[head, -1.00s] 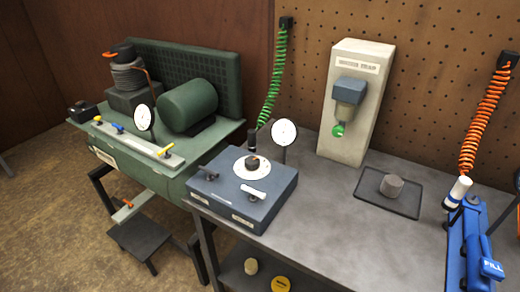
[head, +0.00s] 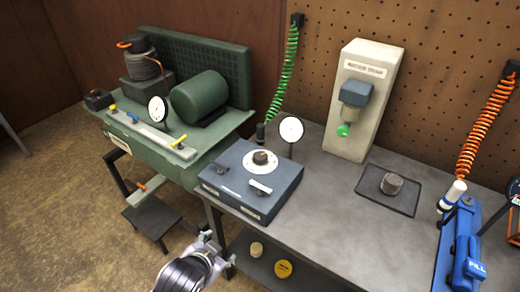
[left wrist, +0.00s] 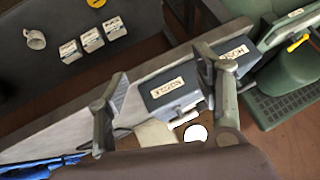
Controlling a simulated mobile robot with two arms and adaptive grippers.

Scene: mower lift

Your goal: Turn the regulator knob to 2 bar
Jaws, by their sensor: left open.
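The regulator is a blue-grey box (head: 240,190) on the workbench. The gauge's needle is too small to read. My left gripper (head: 212,244) is in front of and below the box, apart from the knob. In the left wrist view, the open, empty fingers (left wrist: 163,100) frame the labelled box front (left wrist: 172,92), and the knob cannot be made out there. My right gripper is not in view.
A green compressor (head: 195,98) with a small gauge (head: 158,109) stands left. A blue fill tool (head: 446,250) lies far right.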

